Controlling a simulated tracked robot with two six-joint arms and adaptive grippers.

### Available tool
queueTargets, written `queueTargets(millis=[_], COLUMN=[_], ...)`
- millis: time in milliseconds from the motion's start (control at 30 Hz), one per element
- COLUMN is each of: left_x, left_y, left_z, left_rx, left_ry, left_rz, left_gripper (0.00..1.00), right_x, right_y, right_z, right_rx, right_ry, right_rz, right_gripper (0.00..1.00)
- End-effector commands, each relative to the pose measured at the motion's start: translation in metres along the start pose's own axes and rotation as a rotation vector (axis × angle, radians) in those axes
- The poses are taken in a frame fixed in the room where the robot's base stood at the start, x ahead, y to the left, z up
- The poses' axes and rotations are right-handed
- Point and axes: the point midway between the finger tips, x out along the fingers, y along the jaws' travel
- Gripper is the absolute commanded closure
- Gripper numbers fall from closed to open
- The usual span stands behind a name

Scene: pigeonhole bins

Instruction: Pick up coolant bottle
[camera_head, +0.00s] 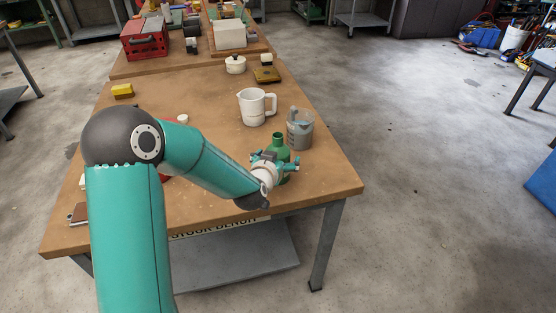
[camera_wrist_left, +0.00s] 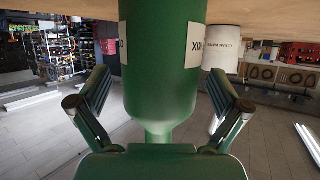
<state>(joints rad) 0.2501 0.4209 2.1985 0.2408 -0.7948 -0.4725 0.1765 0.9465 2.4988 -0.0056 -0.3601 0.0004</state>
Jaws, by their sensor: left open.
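The coolant bottle, which I take to be the green bottle (camera_head: 279,144), stands upright near the right edge of the wooden bench. My left gripper (camera_head: 275,163) is at the bottle, its open fingers on either side of it, and hides part of its lower body. In the left wrist view the picture is upside down, and the green bottle (camera_wrist_left: 165,65) fills the middle, with part of a label showing. The open fingers of my left gripper (camera_wrist_left: 160,95) flank it with gaps on both sides. My right gripper is not in view.
A grey beaker (camera_head: 300,130) stands close behind the bottle. A white jug (camera_head: 252,108) is farther back, with a lidded white pot (camera_head: 235,65) beyond it. A yellow block (camera_head: 122,90) and a red crate (camera_head: 144,41) are at the left. The bench's front right corner is clear.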

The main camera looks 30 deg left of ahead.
Motion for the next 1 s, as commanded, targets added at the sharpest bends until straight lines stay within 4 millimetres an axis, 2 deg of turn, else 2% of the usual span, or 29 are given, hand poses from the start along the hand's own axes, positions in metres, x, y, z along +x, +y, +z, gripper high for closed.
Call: queueTargets(millis=[267, 733, 1000], left_x=[0.0030, 0.0027, 0.0023], left_y=[-0.0002, -0.0001, -0.0003], left_z=[0.0002, 0.0002, -0.0020], left_rx=[0.000, 0.000, 0.000], left_ry=[0.000, 0.000, 0.003], left_rz=[0.000, 0.000, -0.001], left_gripper=[0.02, 0.79, 0.79], right_x=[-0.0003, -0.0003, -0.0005], right_y=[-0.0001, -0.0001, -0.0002], right_z=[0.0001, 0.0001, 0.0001], right_rx=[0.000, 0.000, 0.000], right_ry=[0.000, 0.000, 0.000], right_rz=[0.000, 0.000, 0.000], right_gripper=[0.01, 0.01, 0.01])
